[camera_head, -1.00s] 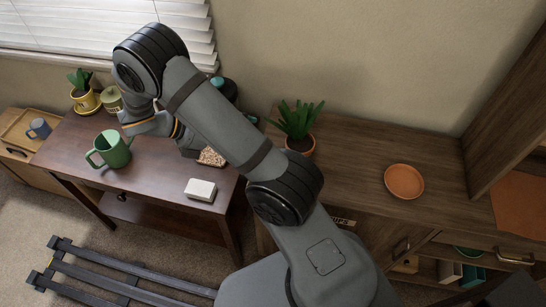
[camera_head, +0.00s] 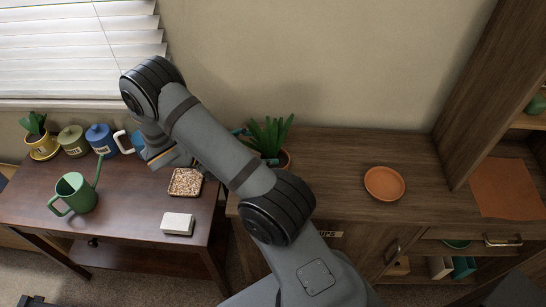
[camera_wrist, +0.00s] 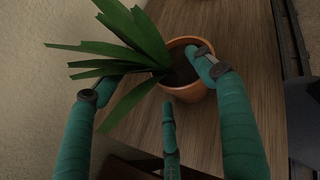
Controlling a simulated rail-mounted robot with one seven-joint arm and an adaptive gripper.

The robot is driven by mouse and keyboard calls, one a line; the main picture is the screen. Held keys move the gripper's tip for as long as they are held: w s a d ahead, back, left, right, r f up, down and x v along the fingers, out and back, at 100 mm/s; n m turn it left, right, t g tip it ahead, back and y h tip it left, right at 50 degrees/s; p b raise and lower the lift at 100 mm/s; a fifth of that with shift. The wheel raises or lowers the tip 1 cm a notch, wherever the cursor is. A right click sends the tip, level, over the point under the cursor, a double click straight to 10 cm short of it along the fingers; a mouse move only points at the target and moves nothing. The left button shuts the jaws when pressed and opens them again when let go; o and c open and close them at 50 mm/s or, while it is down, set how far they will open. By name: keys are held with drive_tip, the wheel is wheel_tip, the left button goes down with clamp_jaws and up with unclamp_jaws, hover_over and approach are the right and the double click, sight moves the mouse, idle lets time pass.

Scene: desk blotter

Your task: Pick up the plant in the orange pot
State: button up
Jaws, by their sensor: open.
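The plant (camera_head: 270,134) stands upright in its orange pot (camera_head: 284,160) on the left part of the wooden cabinet top. My arm hides part of the pot in the head view. The wrist view shows the plant's long green leaves (camera_wrist: 140,35) and the orange pot (camera_wrist: 188,94) with dark soil. My gripper (camera_wrist: 160,82) is open, with teal fingers spread at the pot. The right fingertip overlaps the pot's rim, and the left finger lies beside and partly behind the leaves. A third finger shows below the pot. I cannot tell whether any finger touches it.
An orange saucer (camera_head: 385,186) lies to the right on the cabinet (camera_head: 340,200). The lower table at left holds a green watering can (camera_head: 74,193), a seed tray (camera_head: 186,182), a white block (camera_head: 177,224) and several canisters. A tall shelf (camera_head: 468,95) bounds the right side.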

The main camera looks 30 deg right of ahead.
drive_tip(key=shift+d+f, duration=0.3)
drive_tip(key=shift+d, duration=0.2)
drive_tip(key=shift+c, duration=0.4)
drive_tip(key=shift+s, duration=0.1)
clamp_jaws()
